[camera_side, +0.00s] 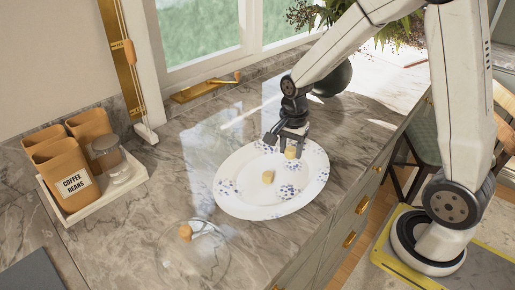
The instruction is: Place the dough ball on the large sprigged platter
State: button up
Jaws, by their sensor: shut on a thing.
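The large sprigged platter (233,200) is white and oval with blue sprigs, and lies on the marble counter. My gripper (288,146) points down over the platter's far right part. It is shut on a small tan dough ball (290,153), which shows low between the fingers. I cannot tell whether this ball touches the platter. A second tan piece (267,177), similar in look, rests near the middle of the platter, apart from my gripper.
A clear glass dome or dish with a tan knob (185,231) sits front left of the platter. A white tray (86,206) with tan canisters (65,172) and a glass jar (112,160) stands at left. A dark round pot (333,79) is behind my arm. The counter's right edge runs close beside the platter.

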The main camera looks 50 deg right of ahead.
aim_at(279, 171)
jog(key=shift+w+d+f, duration=0.2)
jog(key=shift+w+f, duration=1.35)
jog(key=shift+f, duration=0.3)
jog(key=shift+f, duration=0.1)
jog(key=shift+w+f, duration=0.15)
jog(key=shift+w, duration=0.05)
jog(key=shift+f, duration=1.55)
jog(key=shift+f, duration=0.15)
jog(key=o, duration=0.7)
jog(key=shift+o, duration=0.2)
notch_tip(279, 171, up, 12)
